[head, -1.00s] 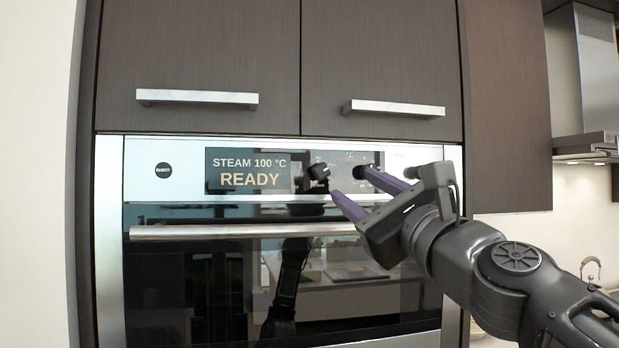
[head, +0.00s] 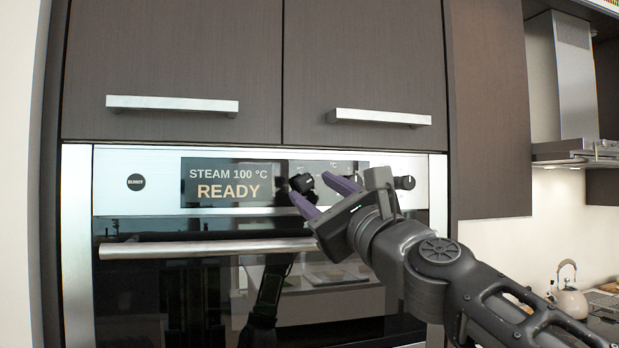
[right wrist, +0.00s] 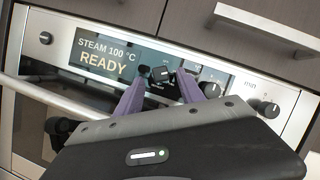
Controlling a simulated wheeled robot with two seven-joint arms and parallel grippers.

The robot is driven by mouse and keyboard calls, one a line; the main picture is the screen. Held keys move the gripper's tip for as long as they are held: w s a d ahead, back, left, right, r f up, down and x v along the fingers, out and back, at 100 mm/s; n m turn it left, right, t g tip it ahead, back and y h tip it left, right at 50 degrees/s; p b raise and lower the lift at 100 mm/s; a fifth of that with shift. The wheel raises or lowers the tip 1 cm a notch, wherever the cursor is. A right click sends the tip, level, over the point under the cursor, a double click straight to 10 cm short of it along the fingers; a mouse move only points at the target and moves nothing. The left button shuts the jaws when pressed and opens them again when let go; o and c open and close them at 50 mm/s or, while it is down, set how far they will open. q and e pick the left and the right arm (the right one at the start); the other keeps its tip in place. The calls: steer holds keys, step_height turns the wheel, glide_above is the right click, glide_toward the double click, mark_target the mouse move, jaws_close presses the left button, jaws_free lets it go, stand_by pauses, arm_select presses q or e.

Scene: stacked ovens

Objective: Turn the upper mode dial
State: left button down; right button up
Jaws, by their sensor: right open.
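The upper oven's control panel (head: 108,205) has a lit display (head: 225,183) reading STEAM 100 °C READY. A black dial (head: 302,183) sits just right of the display; it also shows in the right wrist view (right wrist: 161,74). My right gripper (head: 311,187) is open, with its purple fingertips at this dial, one just below it and one to its right. In the right wrist view the dial appears between the fingertips (right wrist: 160,75). I cannot tell whether they touch it. My left gripper is not in view.
Another dial (right wrist: 211,88) is partly behind a finger, and a third (head: 404,183) sits further right. The oven's bar handle (head: 200,248) runs below the panel. Cupboard handles (head: 172,104) project above. A kettle (head: 569,297) stands far right.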

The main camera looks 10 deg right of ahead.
mark_target(304, 183)
steer(key=shift+p+x, duration=0.45)
steer(key=shift+x, duration=1.05)
steer(key=shift+c, duration=0.5)
jaws_close()
